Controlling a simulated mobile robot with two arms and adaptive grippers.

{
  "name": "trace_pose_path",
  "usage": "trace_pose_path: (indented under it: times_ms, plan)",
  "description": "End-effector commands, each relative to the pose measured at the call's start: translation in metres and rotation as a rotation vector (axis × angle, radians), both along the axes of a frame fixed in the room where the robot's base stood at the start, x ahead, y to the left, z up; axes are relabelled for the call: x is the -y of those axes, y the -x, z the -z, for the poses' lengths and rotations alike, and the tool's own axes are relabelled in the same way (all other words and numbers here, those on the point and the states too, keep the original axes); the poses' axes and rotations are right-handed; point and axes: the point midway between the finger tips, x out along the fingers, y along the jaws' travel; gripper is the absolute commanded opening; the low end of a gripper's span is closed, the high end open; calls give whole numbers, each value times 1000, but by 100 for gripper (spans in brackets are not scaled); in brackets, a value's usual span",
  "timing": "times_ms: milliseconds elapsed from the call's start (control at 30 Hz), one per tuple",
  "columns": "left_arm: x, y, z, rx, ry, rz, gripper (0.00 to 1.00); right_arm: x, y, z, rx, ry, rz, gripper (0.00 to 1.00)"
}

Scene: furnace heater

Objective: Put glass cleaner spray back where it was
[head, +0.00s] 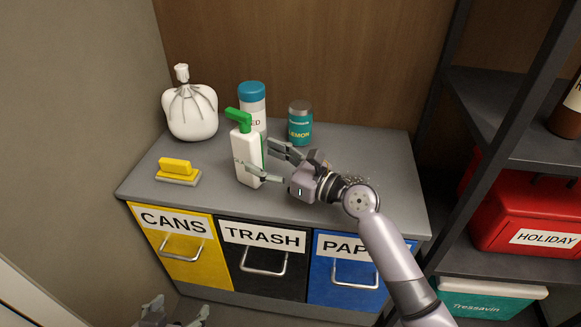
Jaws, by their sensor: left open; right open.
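The glass cleaner spray (245,158) is a white bottle with a green spray head. It stands upright on the grey counter top (345,160), in front of a white container with a blue lid. My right gripper (265,164) is open, with its fingers close to the right side of the bottle. I cannot tell whether they touch it. My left gripper (172,314) is open and empty, low at the bottom edge, in front of the cabinet and only partly in view.
On the counter are a tied white bag (190,110), a yellow brush (177,170), the blue-lidded container (252,100) and a teal lemon jar (299,126). Labelled bins are below. A dark shelf with a red box (515,205) stands right.

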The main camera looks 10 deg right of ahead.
Motion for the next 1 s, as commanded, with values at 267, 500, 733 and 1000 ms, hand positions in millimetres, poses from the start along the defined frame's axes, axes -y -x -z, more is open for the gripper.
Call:
trace_pose_path:
  times_ms: [267,500,733,1000]
  plan:
    - [-13,36,20,-203,-45,-15,69,46,41,1,-1,3,1,58]
    - [-18,51,28,-276,-61,-22,69,71,63,1,0,0,0,58]
    - [-19,53,29,-289,-64,-23,69,76,68,1,2,1,-2,58]
    - [-19,53,29,-288,-64,-23,69,76,67,1,1,0,-2,58]
